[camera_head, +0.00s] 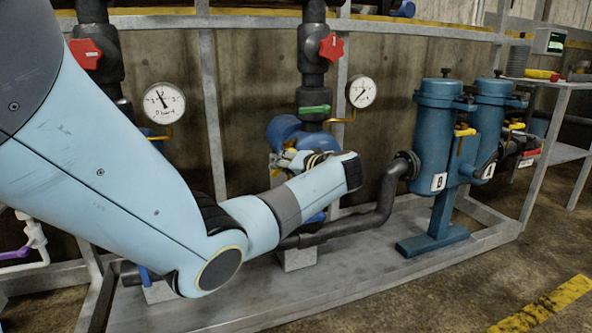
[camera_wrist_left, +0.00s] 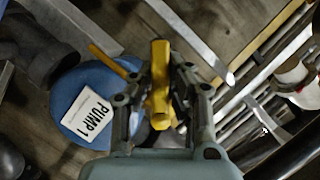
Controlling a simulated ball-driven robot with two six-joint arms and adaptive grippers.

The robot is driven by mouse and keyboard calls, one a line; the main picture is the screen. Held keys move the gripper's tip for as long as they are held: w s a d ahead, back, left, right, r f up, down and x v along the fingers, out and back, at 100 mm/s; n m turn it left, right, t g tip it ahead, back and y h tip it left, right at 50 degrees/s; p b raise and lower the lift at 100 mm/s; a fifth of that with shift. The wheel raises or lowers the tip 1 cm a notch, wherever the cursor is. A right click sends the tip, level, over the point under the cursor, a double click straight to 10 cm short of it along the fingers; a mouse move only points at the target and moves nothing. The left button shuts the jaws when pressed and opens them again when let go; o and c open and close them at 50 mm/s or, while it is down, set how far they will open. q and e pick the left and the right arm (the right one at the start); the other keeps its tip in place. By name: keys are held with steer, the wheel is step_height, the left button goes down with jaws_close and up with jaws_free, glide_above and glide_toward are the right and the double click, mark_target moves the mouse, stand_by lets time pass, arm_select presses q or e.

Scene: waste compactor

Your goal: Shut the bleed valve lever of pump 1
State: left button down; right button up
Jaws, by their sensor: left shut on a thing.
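The blue body of pump 1 (camera_head: 287,130) stands behind my left arm in the head view. Its "PUMP 1" label (camera_wrist_left: 88,118) shows in the left wrist view. My left gripper (camera_head: 292,158) is beside the pump, partly hidden by my wrist. In the left wrist view, its fingers (camera_wrist_left: 163,95) are shut on a yellow lever (camera_wrist_left: 160,75), which I take to be the bleed valve lever. The lever's pivot is hidden, so its open or shut position is unclear. My right gripper is in neither view.
A dark pipe (camera_head: 385,195) runs right to blue filter vessels (camera_head: 436,130). Steel frame posts stand close by. The floor at the front right is clear.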

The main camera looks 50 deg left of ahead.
arm_select(q)
steer(key=m, duration=0.1)
steer(key=r+m+g+y, duration=0.1)
steer(key=shift+s+a+m, duration=0.1)
steer(key=shift+s+m, duration=0.25)
steer(key=shift+m, duration=0.05)
steer(key=shift+s+a+r+m+y, duration=0.1)
steer(key=shift+r+m+y, duration=0.35)
steer(key=shift+m, duration=0.5)
steer(key=shift+r+m+y, duration=0.3)
steer(key=shift+m+y, duration=0.15)
steer(key=shift+m, duration=0.5)
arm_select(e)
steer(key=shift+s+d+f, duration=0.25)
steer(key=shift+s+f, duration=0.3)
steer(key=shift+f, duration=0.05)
arm_select(q)
steer(key=shift+r, duration=0.1)
steer(key=c, duration=1.3)
jaws_free()
steer(key=shift+o, duration=0.2)
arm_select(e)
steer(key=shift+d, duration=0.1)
